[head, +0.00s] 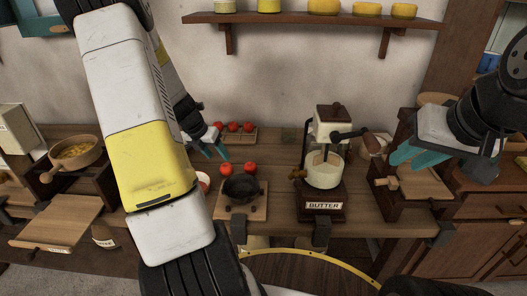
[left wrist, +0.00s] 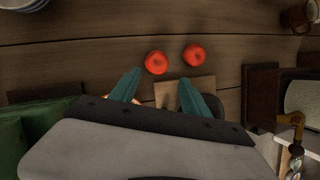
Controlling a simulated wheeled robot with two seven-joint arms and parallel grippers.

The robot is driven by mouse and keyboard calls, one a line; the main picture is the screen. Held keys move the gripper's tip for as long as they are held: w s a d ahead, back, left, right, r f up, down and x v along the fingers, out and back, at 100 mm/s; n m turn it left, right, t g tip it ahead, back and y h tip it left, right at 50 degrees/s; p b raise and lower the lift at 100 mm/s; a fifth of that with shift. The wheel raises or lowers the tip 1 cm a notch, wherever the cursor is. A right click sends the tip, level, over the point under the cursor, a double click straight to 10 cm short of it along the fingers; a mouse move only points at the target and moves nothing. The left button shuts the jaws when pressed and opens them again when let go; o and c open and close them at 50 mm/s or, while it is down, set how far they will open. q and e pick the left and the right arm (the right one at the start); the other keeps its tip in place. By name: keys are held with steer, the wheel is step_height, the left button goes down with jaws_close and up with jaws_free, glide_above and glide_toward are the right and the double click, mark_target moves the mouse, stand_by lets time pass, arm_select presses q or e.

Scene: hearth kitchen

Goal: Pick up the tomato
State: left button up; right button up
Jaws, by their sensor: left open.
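Two red tomatoes lie on the wooden counter behind the black pot, a left one (head: 226,169) and a right one (head: 250,168). In the left wrist view, the left tomato (left wrist: 156,62) and the right tomato (left wrist: 194,54) lie just beyond the teal fingertips. My left gripper (head: 214,152) is open and empty above the counter, just behind and left of these tomatoes; it also shows in the left wrist view (left wrist: 160,80). Several more tomatoes (head: 233,127) sit in a wooden holder at the back. My right gripper (head: 418,154) is at the right, above a wooden box; its opening is unclear.
A black pot (head: 241,189) stands on a wooden board in front of the tomatoes. A butter churn (head: 324,172) stands right of it. A bowl (head: 76,153) is at the left. A wall shelf (head: 300,19) runs above. My left arm hides part of the counter.

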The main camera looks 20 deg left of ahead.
mark_target(226, 169)
arm_select(q)
steer(key=shift+n, duration=0.7)
steer(key=x, duration=0.9)
steer(key=shift+w+a+f, duration=0.15)
steer(key=shift+a+f, duration=0.15)
steer(key=shift+f, duration=0.05)
steer(key=shift+c, duration=0.2)
steer(key=c, duration=1.1)
